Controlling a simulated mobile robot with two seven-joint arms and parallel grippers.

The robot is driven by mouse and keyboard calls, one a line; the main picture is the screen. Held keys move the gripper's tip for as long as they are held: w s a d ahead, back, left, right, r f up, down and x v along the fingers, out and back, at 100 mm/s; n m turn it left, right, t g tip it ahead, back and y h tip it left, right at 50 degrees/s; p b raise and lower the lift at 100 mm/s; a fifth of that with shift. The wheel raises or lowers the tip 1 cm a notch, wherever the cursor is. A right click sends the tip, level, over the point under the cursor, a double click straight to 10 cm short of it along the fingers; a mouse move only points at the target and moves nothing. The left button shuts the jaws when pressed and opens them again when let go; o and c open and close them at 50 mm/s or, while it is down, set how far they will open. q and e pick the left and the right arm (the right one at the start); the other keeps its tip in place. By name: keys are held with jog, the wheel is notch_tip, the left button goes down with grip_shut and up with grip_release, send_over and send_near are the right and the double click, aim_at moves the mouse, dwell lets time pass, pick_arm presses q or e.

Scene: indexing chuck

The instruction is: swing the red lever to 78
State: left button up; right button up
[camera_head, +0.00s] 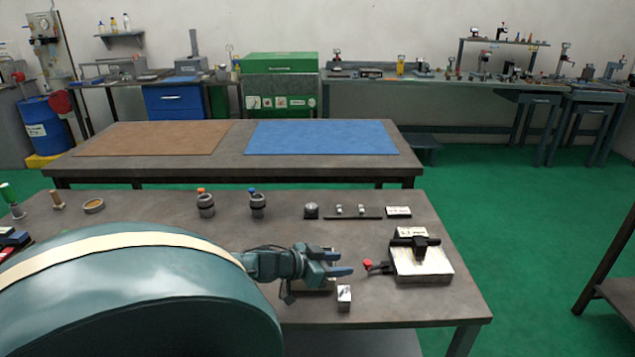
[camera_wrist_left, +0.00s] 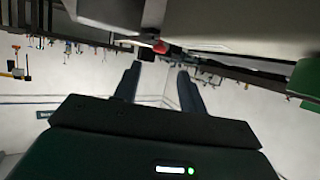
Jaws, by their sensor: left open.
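The red lever knob (camera_head: 367,264) sits on a short dark arm at the left side of the indexing chuck (camera_head: 428,268), a light block with a dark top on the table at right. My left gripper (camera_head: 347,263) is open, just left of the knob, with its fingers pointing right toward it. In the left wrist view, the red knob (camera_wrist_left: 160,47) shows beyond and between the two open fingertips (camera_wrist_left: 158,68). The knob is apart from the fingers in the head view. Any scale numbers are too small to read. My right gripper is not in view.
A small white block (camera_head: 344,298) stands just below my left gripper. A plate partly hidden lies under the gripper. Dark cups (camera_head: 206,204), a dark rail (camera_head: 352,217) and a white label (camera_head: 398,212) stand along the table's back. The table front right of the chuck is clear.

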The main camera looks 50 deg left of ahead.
pick_arm(q)
jog(key=p+v, duration=0.1)
jog(key=v, duration=0.3)
jog(key=shift+s+r, duration=0.1)
jog(key=shift+s, duration=0.1)
jog(key=shift+s+a+r+p, duration=0.1)
jog(key=shift+s+r+p, duration=0.15)
jog(key=shift+s+p, duration=0.25)
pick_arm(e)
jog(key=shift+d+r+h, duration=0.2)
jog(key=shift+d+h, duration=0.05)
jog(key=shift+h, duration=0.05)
pick_arm(q)
jog(key=shift+s, duration=0.1)
jog(key=shift+c, duration=0.4)
